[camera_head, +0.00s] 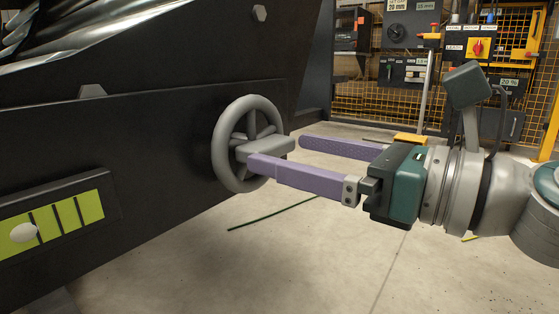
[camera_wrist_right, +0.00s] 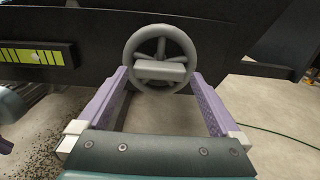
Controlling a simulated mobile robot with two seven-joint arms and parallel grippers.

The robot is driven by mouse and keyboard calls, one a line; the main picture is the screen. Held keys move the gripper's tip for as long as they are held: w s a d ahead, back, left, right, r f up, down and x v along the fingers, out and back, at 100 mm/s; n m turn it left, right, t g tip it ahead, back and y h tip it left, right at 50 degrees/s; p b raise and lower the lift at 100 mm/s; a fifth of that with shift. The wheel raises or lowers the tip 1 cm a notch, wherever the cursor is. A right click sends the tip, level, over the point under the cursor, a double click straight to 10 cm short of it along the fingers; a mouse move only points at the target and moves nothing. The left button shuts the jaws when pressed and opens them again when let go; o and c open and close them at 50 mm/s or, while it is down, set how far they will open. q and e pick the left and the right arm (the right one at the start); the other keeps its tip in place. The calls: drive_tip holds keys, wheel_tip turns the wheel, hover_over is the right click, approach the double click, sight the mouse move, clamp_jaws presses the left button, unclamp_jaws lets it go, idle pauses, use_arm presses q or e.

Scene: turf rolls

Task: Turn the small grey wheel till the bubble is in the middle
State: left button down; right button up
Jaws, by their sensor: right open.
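The small grey wheel (camera_head: 222,150) is on the dark machine side, with spokes and a grey block (camera_head: 270,147) across its front. My right gripper (camera_head: 275,150) is open, its purple fingers pointing at the wheel. In the right wrist view the wheel (camera_wrist_right: 133,45) is straight ahead, and the block lies between the open fingertips (camera_wrist_right: 160,75), apparently not clamped. The yellow-green level vial (camera_head: 90,207) with dark lines is at the left in the head view. Its white bubble (camera_head: 23,232) is left of the visible lines, near the picture's left edge.
The dark machine panel (camera_head: 150,150) carries the wheel and vial, with a bolt head above the wheel. Control boxes and a yellow mesh fence stand behind.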

drive_tip(key=shift+x, duration=1.35)
drive_tip(key=c, duration=1.1)
